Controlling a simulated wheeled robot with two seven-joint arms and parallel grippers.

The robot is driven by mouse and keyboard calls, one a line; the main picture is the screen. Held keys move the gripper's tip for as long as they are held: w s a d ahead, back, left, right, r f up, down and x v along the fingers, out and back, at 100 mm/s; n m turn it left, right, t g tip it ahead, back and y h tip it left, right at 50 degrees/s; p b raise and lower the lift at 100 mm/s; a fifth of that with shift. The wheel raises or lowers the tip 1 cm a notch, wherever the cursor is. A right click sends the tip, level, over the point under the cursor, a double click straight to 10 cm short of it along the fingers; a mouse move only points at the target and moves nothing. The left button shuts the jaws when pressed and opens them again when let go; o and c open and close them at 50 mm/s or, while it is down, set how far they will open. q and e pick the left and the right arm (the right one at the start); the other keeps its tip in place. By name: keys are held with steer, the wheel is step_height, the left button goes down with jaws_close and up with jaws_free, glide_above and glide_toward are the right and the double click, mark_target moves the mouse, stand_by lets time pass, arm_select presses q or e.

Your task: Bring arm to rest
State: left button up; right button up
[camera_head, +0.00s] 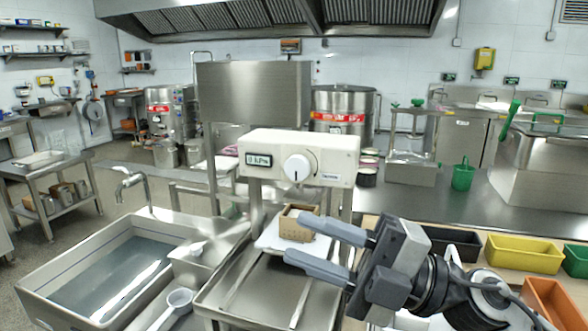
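My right gripper (294,237) reaches in from the lower right, above the steel stand with the white control box (325,158). Its two grey fingers are apart, with nothing seen between them. A small tan perforated block (293,224) sits on a white plate (268,241) just beyond the fingertips. The upper finger overlaps the block's right edge in the picture; I cannot tell whether they touch. The control box has a round white knob (297,168) and a display reading 0 kPa. My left gripper is not in view.
A steel sink (40,285) with water and a tap (128,180) is at the lower left. A white ladle (178,300) lies beside it. Black (448,242), yellow (523,254), green and orange bins line the right counter. A green bucket (463,178) stands behind them.

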steer(key=w+d+f+m+t+h, duration=0.3)
steer(key=d+m+t+h, duration=0.2)
steer(key=m+t+h, duration=0.45)
steer(key=w+d+f+m+t+h, duration=0.25)
steer(key=d+m+t+h, duration=0.35)
steer(key=m, duration=0.6)
steer(key=s+d+f+m+g+h, duration=0.2)
steer(key=s+f+g, duration=0.1)
steer(key=f, duration=0.4)
steer(key=s+d+f+m+g+h, duration=0.2)
steer(key=s+f+m+g, duration=0.1)
steer(key=f, duration=0.4)
steer(key=s+d+f+m+g+h, duration=0.2)
steer(key=d+f+m+g, duration=0.1)
steer(key=f, duration=0.4)
steer(key=shift+s+f+g, duration=0.25)
steer(key=shift+s+f, duration=0.15)
steer(key=s+f+g, duration=0.7)
steer(key=s, duration=0.6)
steer(key=w+a+f+t+y, duration=0.3)
steer(key=w+a+f+t, duration=0.3)
steer(key=t, duration=0.1)
steer(key=shift+w, duration=0.25)
steer(key=shift+f+y, duration=0.1)
steer(key=shift+y, duration=0.15)
